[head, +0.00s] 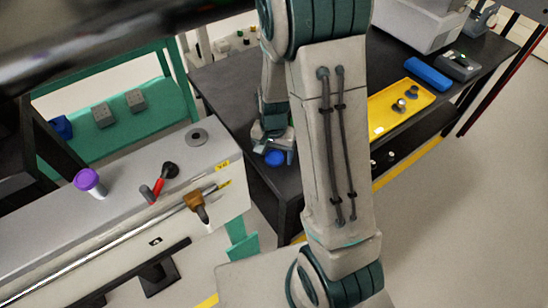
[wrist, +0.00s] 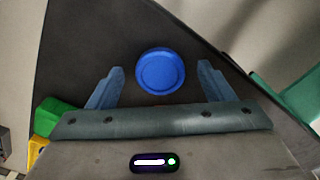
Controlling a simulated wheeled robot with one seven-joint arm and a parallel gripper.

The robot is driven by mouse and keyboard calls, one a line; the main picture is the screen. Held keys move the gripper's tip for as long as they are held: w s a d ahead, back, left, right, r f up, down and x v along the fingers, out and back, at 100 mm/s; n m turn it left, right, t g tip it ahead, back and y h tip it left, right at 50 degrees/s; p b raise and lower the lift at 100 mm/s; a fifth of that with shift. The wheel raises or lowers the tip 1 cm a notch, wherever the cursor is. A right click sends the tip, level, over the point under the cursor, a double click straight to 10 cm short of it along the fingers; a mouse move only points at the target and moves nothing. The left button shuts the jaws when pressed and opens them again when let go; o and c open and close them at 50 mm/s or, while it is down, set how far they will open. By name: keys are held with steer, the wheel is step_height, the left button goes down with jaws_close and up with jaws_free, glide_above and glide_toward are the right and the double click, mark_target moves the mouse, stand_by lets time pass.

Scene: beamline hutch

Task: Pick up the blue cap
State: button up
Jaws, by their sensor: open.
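The blue cap (wrist: 160,72) is a round disc lying on the dark table top, seen from above in the wrist view. In the head view the blue cap (head: 275,158) shows near the table's corner, just below my gripper. My gripper (wrist: 160,82) is open, with one finger on either side of the cap in the picture and apart from it. I cannot tell how high the fingers are above the table.
The dark table (head: 222,90) also bears a yellow tray (head: 385,122) with small parts, a blue case (head: 428,74) and a grey device (head: 459,65). A grey bench (head: 125,178) with a purple-capped cup (head: 90,182) stands at left. The cap lies close to the table edge.

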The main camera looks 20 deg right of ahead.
mark_target(274, 158)
steer(key=shift+f, duration=0.25)
steer(key=c, duration=1)
steer(key=shift+c, duration=0.2)
steer(key=shift+r, duration=0.1)
step_height(274, 158, up, 10)
steer(key=p, duration=0.1)
